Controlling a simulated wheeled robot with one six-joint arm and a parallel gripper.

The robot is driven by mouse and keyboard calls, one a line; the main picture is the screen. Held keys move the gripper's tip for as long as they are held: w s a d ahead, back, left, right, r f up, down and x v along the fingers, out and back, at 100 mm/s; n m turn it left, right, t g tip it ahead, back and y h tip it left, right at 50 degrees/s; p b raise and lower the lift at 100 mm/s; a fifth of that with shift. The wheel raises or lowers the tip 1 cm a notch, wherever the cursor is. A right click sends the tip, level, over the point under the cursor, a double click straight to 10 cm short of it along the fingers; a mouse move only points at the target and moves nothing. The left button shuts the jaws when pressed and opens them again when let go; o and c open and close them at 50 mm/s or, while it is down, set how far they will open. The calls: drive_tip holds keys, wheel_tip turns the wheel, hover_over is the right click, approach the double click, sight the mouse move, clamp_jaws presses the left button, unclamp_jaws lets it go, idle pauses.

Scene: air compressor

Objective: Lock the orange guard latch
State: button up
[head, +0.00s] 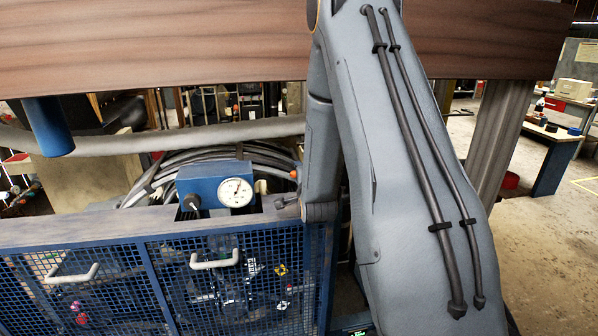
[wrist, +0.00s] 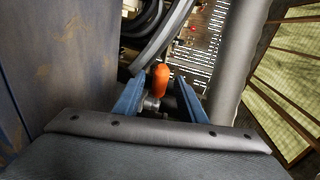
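The orange guard latch (wrist: 160,78) shows in the wrist view as a rounded orange knob on a metal stem. My gripper (wrist: 160,88) has two blue fingers, one on each side of the knob. Gaps show between the knob and both fingers, so the gripper is open and not touching the knob in this view. The latch's lower part is partly hidden in shadow near my gripper's palm.
The blue mesh guard (head: 230,285) has pale handles. Behind its top rail stands a blue box (head: 205,184) with a white gauge (head: 235,192) and a black knob. Grey hoses (head: 175,165) lie behind. A wide brown beam (head: 150,45) crosses above. Open floor lies at the right.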

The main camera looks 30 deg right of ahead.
drive_tip(key=shift+x, duration=0.85)
clamp_jaws()
